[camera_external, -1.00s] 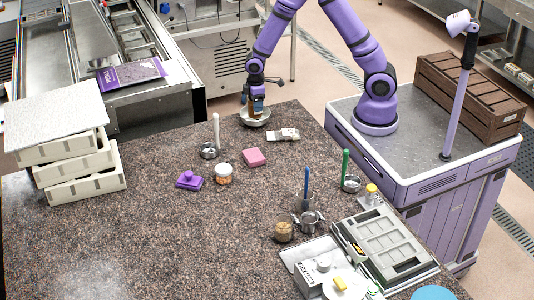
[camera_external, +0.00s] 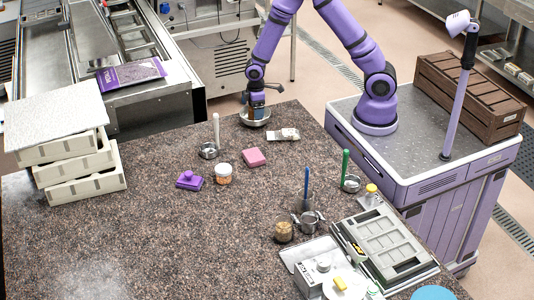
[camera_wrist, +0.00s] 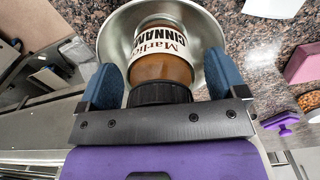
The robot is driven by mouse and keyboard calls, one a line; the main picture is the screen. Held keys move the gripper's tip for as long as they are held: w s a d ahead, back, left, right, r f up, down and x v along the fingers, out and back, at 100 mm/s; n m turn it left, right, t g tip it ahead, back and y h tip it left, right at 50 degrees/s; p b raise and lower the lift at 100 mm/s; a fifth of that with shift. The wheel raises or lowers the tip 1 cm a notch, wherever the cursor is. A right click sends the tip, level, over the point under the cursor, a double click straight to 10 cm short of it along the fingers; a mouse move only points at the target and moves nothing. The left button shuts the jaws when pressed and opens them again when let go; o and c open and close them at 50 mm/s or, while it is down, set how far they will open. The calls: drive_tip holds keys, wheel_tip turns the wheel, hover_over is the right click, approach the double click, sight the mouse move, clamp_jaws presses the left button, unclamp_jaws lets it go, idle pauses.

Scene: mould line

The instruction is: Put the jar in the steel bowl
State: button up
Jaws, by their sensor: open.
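The jar (camera_wrist: 165,68), brown with a white cinnamon label and a black lid, is in the steel bowl (camera_wrist: 212,48) in the wrist view, its lid towards me. Its lower end is inside the bowl's rim; whether it touches the bottom is hidden. My gripper (camera_wrist: 163,85) is open, with one blue finger on each side of the jar. In the external view the bowl (camera_external: 256,122) stands near the table's far edge, and my gripper (camera_external: 257,104) is low over it, mostly hiding the jar.
The table's left middle is clear.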

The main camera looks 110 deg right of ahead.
wheel_tip(320, 180, up, 11)
drive_tip(key=shift+r, duration=0.2)
drive_tip(key=shift+a+r, duration=0.2)
drive_tip(key=shift+r, duration=0.4)
drive_tip(key=s+a+r+t, duration=0.1)
drive_tip(key=s+a+r, duration=0.1)
drive_tip(key=a+r, duration=0.3)
drive_tip(key=s+a+r+n+t, duration=0.1)
drive_tip(key=s+a+r, duration=0.1)
drive_tip(key=a+r, duration=0.35)
drive_tip(key=s+a+r+t, duration=0.1)
drive_tip(key=s+a+r, duration=0.2)
drive_tip(key=a+r, duration=0.25)
drive_tip(key=s+a+r+t, duration=0.1)
drive_tip(key=s+a+r, duration=0.1)
drive_tip(key=s+a, duration=0.2)
drive_tip(key=s+a+r+t, duration=0.1)
drive_tip(key=s+a+r, duration=0.2)
drive_tip(key=s, duration=0.6)
drive_tip(key=shift+s+a+r+n, duration=0.25)
drive_tip(key=shift+s+a+n, duration=0.15)
drive_tip(key=shift+a, duration=0.75)
